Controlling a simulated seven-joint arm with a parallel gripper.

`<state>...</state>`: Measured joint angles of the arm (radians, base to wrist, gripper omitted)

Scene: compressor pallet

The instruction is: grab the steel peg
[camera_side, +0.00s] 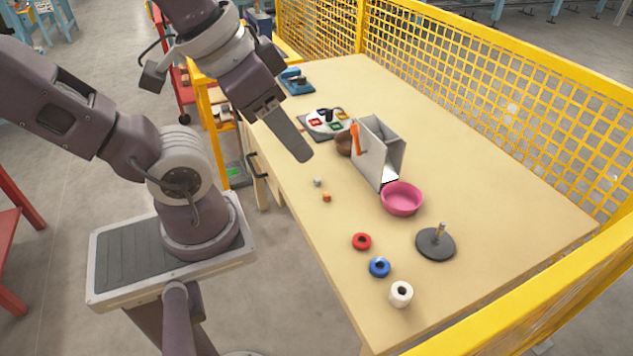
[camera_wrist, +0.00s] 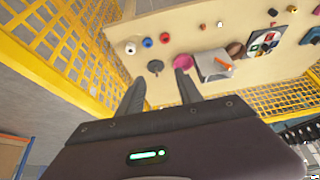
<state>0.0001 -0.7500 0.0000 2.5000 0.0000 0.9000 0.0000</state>
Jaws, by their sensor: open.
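I cannot tell for sure which thing is the steel peg. A small light grey piece (camera_side: 317,182) lies near the table's left edge and also shows in the wrist view (camera_wrist: 220,24). A thin tan-looking peg (camera_side: 439,230) stands upright on a dark round base (camera_side: 433,247); this base also shows in the wrist view (camera_wrist: 155,67). My gripper (camera_side: 300,152) is raised over the table's left side, above and apart from the things on it. In the wrist view its two fingers (camera_wrist: 160,84) are spread, with nothing seen held between them.
An orange cube (camera_side: 326,198) lies beside the grey piece. Red (camera_side: 361,241), blue (camera_side: 379,267) and white (camera_side: 401,294) rings lie in front. A pink bowl (camera_side: 402,199) stands by a grey open box (camera_side: 377,158). Yellow fencing (camera_side: 480,80) bounds the far side. The table's right side is clear.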

